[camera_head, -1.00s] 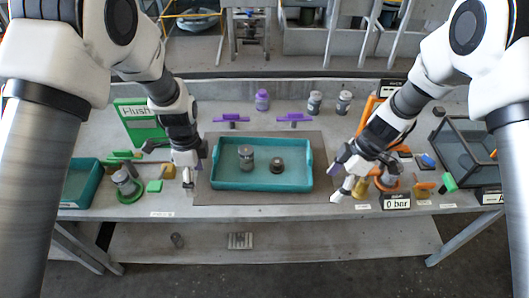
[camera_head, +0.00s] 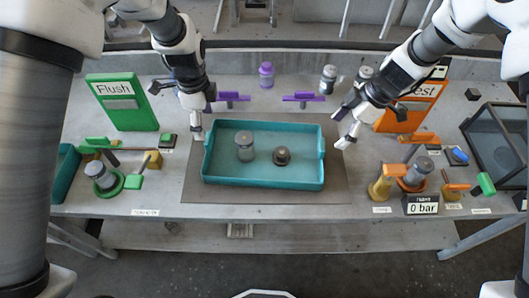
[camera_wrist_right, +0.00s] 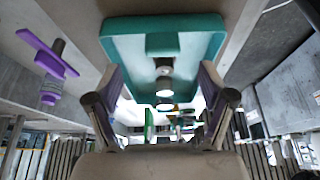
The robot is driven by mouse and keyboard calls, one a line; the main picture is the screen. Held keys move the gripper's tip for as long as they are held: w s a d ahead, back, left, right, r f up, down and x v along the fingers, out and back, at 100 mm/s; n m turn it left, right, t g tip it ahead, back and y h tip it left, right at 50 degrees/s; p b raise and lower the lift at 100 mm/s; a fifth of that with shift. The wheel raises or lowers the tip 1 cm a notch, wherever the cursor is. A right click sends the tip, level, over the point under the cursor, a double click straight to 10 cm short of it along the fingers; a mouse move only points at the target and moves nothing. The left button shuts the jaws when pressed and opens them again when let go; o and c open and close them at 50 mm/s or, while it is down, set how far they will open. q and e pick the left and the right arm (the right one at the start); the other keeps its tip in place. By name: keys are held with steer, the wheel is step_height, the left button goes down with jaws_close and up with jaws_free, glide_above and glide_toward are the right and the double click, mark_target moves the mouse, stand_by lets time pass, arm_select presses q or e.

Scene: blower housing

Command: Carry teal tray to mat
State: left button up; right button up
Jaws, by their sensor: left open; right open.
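The teal tray (camera_head: 262,181) rests on the dark grey mat (camera_head: 335,180) in the middle of the bench. Two small grey cylindrical parts stand in it: a taller one (camera_head: 245,147) and a low dark one (camera_head: 282,156). My left gripper (camera_head: 203,122) is open above the tray's left rear corner, apart from it as far as I can tell. My right gripper (camera_head: 345,128) is open and empty just right of the tray's right rear corner. In the right wrist view the tray (camera_wrist_right: 118,45) shows beyond the open fingers (camera_wrist_right: 166,100).
A green "Flush" board (camera_head: 122,102) stands at left and an orange "Test" board (camera_head: 410,108) at right. Purple valve handles (camera_head: 303,97) and bottles (camera_head: 266,75) are behind the tray. A "0 bar" display (camera_head: 422,206) sits front right; another teal tray (camera_head: 66,172) is at far left.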

mark_target(207, 136)
arm_select(q)
steer(key=shift+s+f, duration=0.1)
steer(key=shift+s, duration=0.05)
step_height(207, 136, down, 6)
steer(key=shift+f, duration=0.25)
arm_select(e)
steer(key=x, duration=0.6)
steer(key=shift+a+f, duration=0.2)
steer(key=shift+f, duration=0.1)
arm_select(q)
steer(key=shift+f, duration=0.4)
arm_select(e)
steer(key=shift+s+a+f, duration=0.1)
steer(key=shift+a+f, duration=0.05)
steer(key=shift+f, duration=0.2)
steer(key=shift+s, duration=0.1)
arm_select(q)
steer(key=c, duration=0.7)
arm_select(e)
steer(key=c, duration=0.7)
arm_select(q)
steer(key=shift+s, duration=0.1)
steer(key=c, duration=0.8)
arm_select(e)
steer(key=c, duration=0.8)
steer(key=shift+r, duration=0.1)
